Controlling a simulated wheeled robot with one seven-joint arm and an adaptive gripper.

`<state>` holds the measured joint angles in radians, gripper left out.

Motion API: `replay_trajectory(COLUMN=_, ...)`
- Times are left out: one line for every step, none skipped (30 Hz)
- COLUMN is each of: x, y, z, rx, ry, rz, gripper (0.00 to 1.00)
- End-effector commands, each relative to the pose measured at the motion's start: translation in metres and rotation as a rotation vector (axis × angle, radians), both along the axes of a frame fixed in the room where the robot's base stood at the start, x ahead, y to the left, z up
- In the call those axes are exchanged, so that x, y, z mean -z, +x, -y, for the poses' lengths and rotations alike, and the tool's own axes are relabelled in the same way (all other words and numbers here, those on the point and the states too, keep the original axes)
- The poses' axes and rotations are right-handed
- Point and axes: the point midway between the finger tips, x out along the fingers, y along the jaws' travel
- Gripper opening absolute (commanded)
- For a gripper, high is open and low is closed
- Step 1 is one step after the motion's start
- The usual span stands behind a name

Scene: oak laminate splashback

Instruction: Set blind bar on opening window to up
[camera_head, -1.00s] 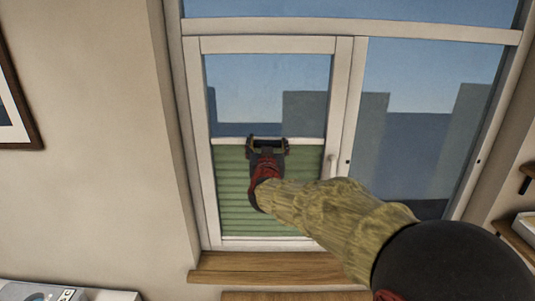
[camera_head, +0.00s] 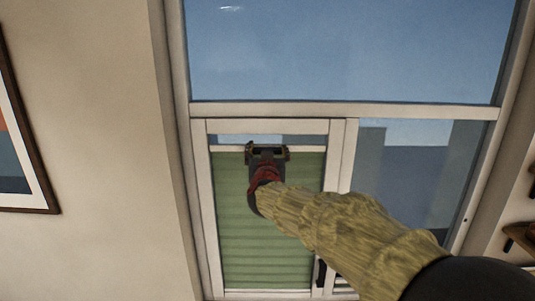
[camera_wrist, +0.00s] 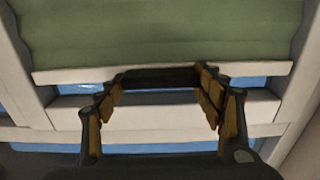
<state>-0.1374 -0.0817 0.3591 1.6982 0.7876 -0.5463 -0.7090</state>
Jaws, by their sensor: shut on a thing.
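The opening window's sash (camera_head: 200,210) is white and stands at the left of the larger window. Its green pleated blind (camera_head: 265,235) covers nearly all the glass. The pale blind bar (camera_head: 308,149) lies along the blind's upper edge, a little below the sash's top rail (camera_head: 265,126). A narrow strip of sky shows between them. My gripper (camera_head: 267,153) is shut on the blind bar near its middle. The wrist view shows the bar (camera_wrist: 75,74) against the green blind, with a dark piece (camera_wrist: 160,78) between my fingers. My fingers hide part of the bar.
A fixed pane (camera_head: 420,170) is to the right and a wide pane (camera_head: 340,55) above. A dark handle (camera_head: 321,272) shows low on the sash's right side. A framed picture (camera_head: 40,190) hangs on the left wall. Shelves (camera_head: 522,236) are at the right edge.

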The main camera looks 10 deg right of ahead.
Motion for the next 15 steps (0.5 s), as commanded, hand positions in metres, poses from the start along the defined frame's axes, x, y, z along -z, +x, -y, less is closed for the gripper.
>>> replay_trajectory(x=-0.0089, y=0.0003, z=0.0005, rx=0.001, ry=-0.002, rz=0.004, gripper=0.22)
replay_trajectory(x=-0.0104, y=0.0003, z=0.0005, rx=0.001, ry=-0.001, rz=0.004, gripper=0.22)
replay_trajectory(x=-0.012, y=0.0003, z=0.0005, rx=0.001, ry=-0.001, rz=0.003, gripper=0.22)
replay_trajectory(x=-0.0131, y=0.0002, z=0.0006, rx=0.001, ry=-0.001, rz=0.003, gripper=0.22)
replay_trajectory(x=-0.0139, y=0.0002, z=0.0006, rx=0.001, ry=-0.001, rz=0.004, gripper=0.22)
replay_trajectory(x=-0.0148, y=0.0002, z=0.0006, rx=0.001, ry=-0.001, rz=0.004, gripper=0.22)
replay_trajectory(x=-0.0154, y=0.0002, z=0.0006, rx=0.001, ry=-0.001, rz=0.004, gripper=0.22)
replay_trajectory(x=-0.016, y=0.0001, z=0.0006, rx=0.001, ry=-0.001, rz=0.005, gripper=0.22)
replay_trajectory(x=-0.0165, y=0.0001, z=0.0006, rx=0.001, ry=-0.001, rz=0.005, gripper=0.22)
replay_trajectory(x=-0.0169, y=0.0001, z=0.0006, rx=0.001, ry=-0.001, rz=0.006, gripper=0.22)
replay_trajectory(x=-0.0172, y=0.0001, z=0.0006, rx=0.001, ry=-0.002, rz=0.007, gripper=0.22)
replay_trajectory(x=-0.0177, y=0.0, z=0.0005, rx=0.001, ry=-0.002, rz=0.007, gripper=0.22)
replay_trajectory(x=-0.0179, y=0.0, z=0.0005, rx=0.001, ry=-0.002, rz=0.008, gripper=0.22)
replay_trajectory(x=-0.0183, y=0.0, z=0.0005, rx=0.001, ry=-0.002, rz=0.009, gripper=0.22)
replay_trajectory(x=-0.0188, y=-0.0001, z=0.0005, rx=0.001, ry=-0.002, rz=0.009, gripper=0.22)
